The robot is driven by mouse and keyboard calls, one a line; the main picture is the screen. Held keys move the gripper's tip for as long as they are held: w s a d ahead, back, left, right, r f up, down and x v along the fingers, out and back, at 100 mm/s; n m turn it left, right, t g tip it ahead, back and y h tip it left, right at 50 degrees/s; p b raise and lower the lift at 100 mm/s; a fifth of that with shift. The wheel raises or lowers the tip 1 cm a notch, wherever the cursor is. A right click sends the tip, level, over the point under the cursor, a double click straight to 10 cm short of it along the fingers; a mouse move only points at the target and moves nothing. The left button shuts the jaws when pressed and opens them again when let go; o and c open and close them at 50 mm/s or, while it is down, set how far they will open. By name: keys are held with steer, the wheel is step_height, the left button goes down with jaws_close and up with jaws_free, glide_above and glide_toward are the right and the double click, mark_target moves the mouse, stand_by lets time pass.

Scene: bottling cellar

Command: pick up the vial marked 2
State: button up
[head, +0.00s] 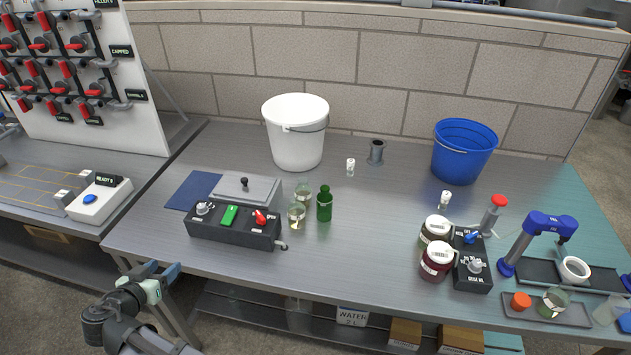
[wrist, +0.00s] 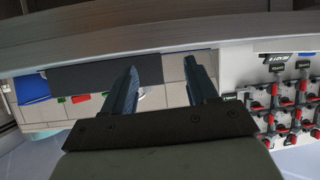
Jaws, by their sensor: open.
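Two small white-capped vials stand upright on the metal table: one vial (head: 350,167) right of the white bucket, the other vial (head: 445,199) below the blue bucket. Their marks are too small to read, so I cannot tell which one is marked 2. My gripper (head: 165,276) is at the lower left in the head view, off the table's front-left edge and far from both vials. In the wrist view my gripper (wrist: 165,85) shows two dark fingers spread apart with nothing between them. No vial can be made out in the wrist view.
The white bucket (head: 297,135), a grey cup (head: 376,151) and the blue bucket (head: 463,152) stand at the back. A control box (head: 234,229), a green bottle (head: 324,204) and clear glass vessels lie nearer. The table's middle is clear.

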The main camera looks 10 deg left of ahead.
steer(key=w+d+r+m+t+y, duration=0.1)
steer(key=w+d+r, duration=0.2)
steer(key=w+r, duration=0.7)
steer(key=w+d+r+m, duration=0.1)
steer(key=w+d+r, duration=0.1)
steer(key=w+r, duration=0.8)
steer(key=w+d+r+m+t, duration=0.2)
steer(key=w+d+r+t, duration=0.1)
steer(key=w+d+r, duration=1.25)
steer(key=w+d+f+m+g+h, duration=0.35)
steer(key=w+d, duration=0.35)
steer(key=d, duration=0.3)
steer(key=m+g+y, duration=0.1)
steer(key=m+g, duration=1.2)
steer(key=m, duration=0.2)
glide_above(447, 194)
step_height(447, 194, down, 19)
steer(key=f, duration=0.7)
steer(key=shift+w+f, duration=0.3)
steer(key=shift+s+f, duration=0.15)
steer(key=shift+f, duration=2.5)
jaws_close()
